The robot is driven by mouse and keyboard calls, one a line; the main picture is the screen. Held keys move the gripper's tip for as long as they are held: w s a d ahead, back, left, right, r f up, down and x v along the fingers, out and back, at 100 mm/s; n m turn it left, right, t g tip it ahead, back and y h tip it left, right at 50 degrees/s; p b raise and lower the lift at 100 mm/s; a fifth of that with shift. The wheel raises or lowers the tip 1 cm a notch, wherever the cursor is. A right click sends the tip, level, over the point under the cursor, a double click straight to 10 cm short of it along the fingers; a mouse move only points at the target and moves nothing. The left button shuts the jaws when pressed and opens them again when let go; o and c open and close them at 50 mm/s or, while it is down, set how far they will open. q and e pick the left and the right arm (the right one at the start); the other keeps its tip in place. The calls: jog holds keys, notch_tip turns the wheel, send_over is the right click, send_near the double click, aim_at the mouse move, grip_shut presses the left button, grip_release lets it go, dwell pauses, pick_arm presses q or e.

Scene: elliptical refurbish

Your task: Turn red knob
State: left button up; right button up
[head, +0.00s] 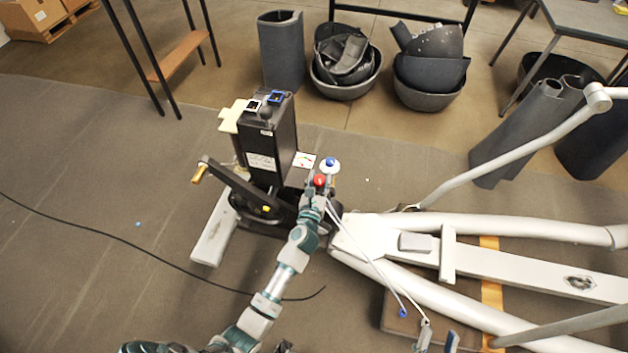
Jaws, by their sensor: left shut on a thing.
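The red knob (319,181) is small and round and sits on the elliptical's dark base, beside the black upright housing (268,140). My left gripper (318,190) reaches up to it from below and is shut on it; the fingers hide its lower part. A blue-topped knob on a white disc (330,164) is just above and to the right of the red one.
A crank arm with a brass-coloured pedal spindle (199,173) sticks out left of the housing. White frame tubes (500,228) extend right. Thin cables (365,257) hang from near my left gripper. A black cord (120,238) crosses the floor. Bins (345,85) stand behind.

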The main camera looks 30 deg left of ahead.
pick_arm(q)
jog(key=m+h+p, duration=0.1)
jog(key=h+p, duration=0.1)
jog(key=shift+r+m+h+p, duration=0.35)
jog(key=shift+m+h, duration=0.05)
jog(key=m+h+p, duration=0.1)
jog(key=h, duration=0.1)
jog(key=m+h+p, duration=0.1)
jog(key=h, duration=0.1)
jog(key=shift+f+m+t+p, duration=0.3)
jog(key=shift+p, duration=0.05)
jog(key=shift+f+m+h, duration=0.1)
jog(key=shift+m+h, duration=0.2)
jog(key=shift+h, duration=0.2)
pick_arm(e)
notch_tip(320, 180, down, 14)
jog(key=d+g+h, duration=0.1)
jog(key=g+h, duration=0.1)
jog(key=g, duration=1)
jog(key=shift+d+n, duration=0.4)
jog(key=shift+f, duration=0.1)
pick_arm(q)
jog(key=o, duration=1.1)
jog(key=shift+o, duration=0.2)
jog(key=s+a, duration=0.2)
jog(key=s, duration=0.9)
jog(key=shift+s, duration=0.35)
jog(key=shift+d+f, duration=0.1)
